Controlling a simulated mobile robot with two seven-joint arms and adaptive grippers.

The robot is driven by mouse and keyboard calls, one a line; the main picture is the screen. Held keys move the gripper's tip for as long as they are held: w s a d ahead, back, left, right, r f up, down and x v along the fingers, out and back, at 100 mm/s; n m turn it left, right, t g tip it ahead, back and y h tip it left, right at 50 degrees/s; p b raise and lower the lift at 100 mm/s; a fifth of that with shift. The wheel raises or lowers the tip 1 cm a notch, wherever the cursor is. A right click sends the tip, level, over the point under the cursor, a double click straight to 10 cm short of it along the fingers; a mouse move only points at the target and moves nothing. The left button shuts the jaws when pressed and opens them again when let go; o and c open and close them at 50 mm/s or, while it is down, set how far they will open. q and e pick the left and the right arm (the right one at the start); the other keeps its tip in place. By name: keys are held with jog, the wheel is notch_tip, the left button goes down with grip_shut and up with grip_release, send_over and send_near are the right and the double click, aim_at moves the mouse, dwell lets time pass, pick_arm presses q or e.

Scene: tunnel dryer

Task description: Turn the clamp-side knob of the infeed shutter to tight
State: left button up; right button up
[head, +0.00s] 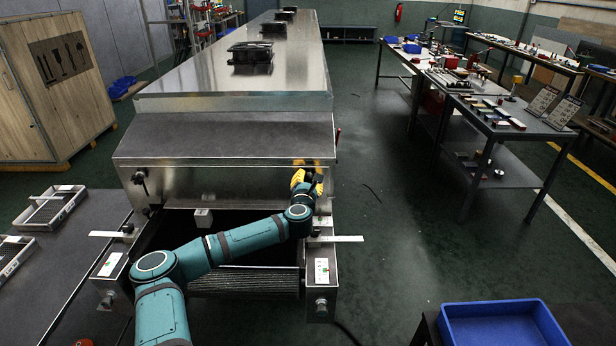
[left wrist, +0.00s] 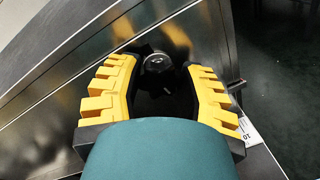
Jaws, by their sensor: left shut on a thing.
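The infeed shutter (head: 235,184) is a steel plate across the front of the tunnel dryer. My left gripper (head: 308,182), with yellow fingers, is at the shutter's right end. It is shut on a dark knob there, which the gripper hides in the head view. In the left wrist view, the round dark knob (left wrist: 157,63) sits between the yellow fingers of my left gripper (left wrist: 163,72). I cannot read the knob's setting. A second dark knob (head: 140,178) is at the shutter's left end, apart from the gripper. My right gripper is not in view.
Below the shutter is the dark infeed opening with a conveyor (head: 245,282). A steel strip (head: 336,239) sticks out to the right below the gripper. A red-tipped lever (head: 337,135) is on the hood's right side. A blue tray (head: 502,325) stands front right.

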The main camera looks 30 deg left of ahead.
pick_arm(q)
jog(key=m, duration=0.1)
jog(key=m+p, duration=0.1)
jog(key=shift+r+m+g, duration=0.25)
jog(key=shift+m+g, duration=0.05)
jog(key=shift+m, duration=0.1)
jog(key=shift+m+p, duration=0.85)
jog(key=shift+m, duration=0.35)
jog(key=shift+m+g+y+p, duration=0.3)
jog(key=shift+m+y+p, duration=0.1)
jog(key=shift+m, duration=2)
jog(key=m, duration=0.3)
jog(key=shift+w+g+y+b, duration=0.1)
jog(key=shift+g+y+b, duration=0.2)
jog(key=shift+y+b, duration=0.1)
jog(key=m+b, duration=0.1)
jog(key=m, duration=0.3)
jog(key=shift+f+y, duration=0.1)
jog(key=shift+y, duration=0.3)
jog(key=shift+m, duration=0.3)
